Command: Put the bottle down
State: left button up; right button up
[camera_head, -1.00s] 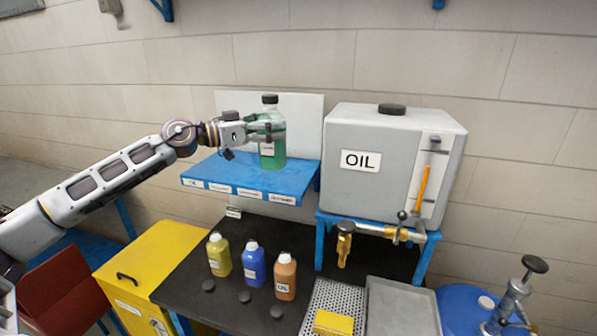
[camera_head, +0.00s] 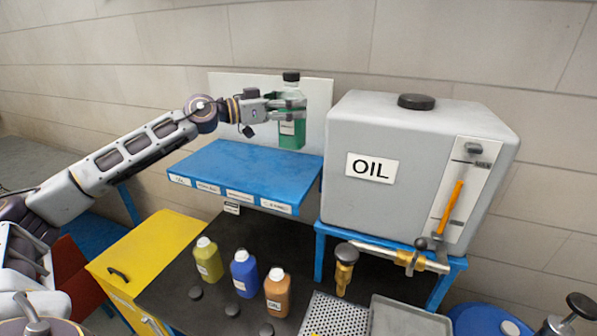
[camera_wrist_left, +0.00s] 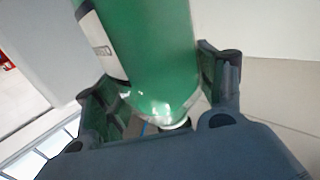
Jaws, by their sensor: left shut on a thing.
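The bottle (camera_head: 292,132) is green and clear-sided, with a black cap and a pale label, and it is upright in the head view. My left gripper (camera_head: 288,108) is shut on its upper body from the left. The bottle's base shows near the back right edge of the blue shelf (camera_head: 235,172) and seems to be above it; the exact gap is hard to tell. In the left wrist view the green bottle (camera_wrist_left: 150,50) fills the space between the two dark fingers. My right gripper is not in view.
The shelf top is bare, with a white panel (camera_head: 320,95) behind. A grey OIL tank (camera_head: 400,190) stands close on the right. Yellow (camera_head: 207,262), blue (camera_head: 243,273) and orange (camera_head: 277,293) bottles stand on the dark bench (camera_head: 170,290) below.

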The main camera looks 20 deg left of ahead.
aim_at(292, 125)
pick_arm(q)
jog(key=shift+w+r, duration=0.15)
jog(key=shift+r, duration=0.05)
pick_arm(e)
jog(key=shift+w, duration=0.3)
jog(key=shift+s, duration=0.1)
pick_arm(q)
jog(key=shift+f+b, duration=0.6)
jog(key=shift+f, duration=1.05)
jog(key=shift+f+b, duration=0.4)
jog(key=shift+f, duration=0.9)
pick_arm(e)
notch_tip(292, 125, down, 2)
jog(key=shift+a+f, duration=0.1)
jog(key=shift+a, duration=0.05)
pick_arm(q)
jog(key=shift+f, duration=0.1)
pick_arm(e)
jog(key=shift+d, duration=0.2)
